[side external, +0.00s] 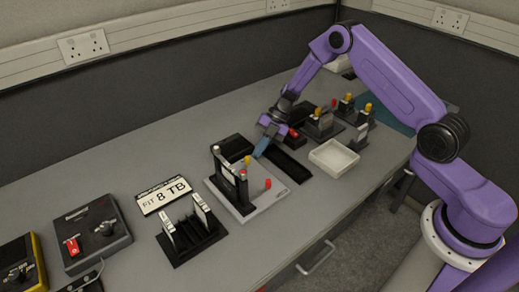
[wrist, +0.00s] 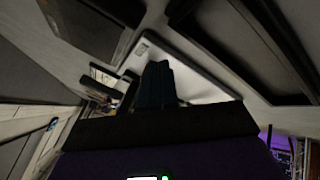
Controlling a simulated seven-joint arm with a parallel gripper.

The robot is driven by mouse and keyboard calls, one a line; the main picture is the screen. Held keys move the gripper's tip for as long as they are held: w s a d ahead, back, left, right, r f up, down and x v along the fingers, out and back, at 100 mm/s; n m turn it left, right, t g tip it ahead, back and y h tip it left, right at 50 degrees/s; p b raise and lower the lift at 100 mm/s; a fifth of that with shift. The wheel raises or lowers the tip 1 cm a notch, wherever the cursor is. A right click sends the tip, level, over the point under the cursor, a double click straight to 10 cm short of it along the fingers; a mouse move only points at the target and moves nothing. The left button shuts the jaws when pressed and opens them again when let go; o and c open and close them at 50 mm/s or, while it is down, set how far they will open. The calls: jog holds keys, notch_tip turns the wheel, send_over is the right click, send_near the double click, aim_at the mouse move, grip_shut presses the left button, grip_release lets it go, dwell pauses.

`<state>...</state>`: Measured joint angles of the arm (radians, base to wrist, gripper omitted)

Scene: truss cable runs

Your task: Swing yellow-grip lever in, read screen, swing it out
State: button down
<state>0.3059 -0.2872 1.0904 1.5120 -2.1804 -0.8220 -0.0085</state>
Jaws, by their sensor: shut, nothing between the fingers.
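A fixture with a light grey base plate (side external: 222,196) and a black upright frame stands mid-table in the side view. More yellow-topped parts (side external: 349,97) stand at the back right. I cannot make out a readable screen in the side view.
A white sign (side external: 165,195) reads "FIT 8 TB". A black rack (side external: 190,243) with upright cards is in front of it. A white tray (side external: 334,158) and a black tray (side external: 283,162) lie right of the fixture.

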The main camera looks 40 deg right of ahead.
jog(key=v, duration=1)
jog(key=shift+w, duration=0.35)
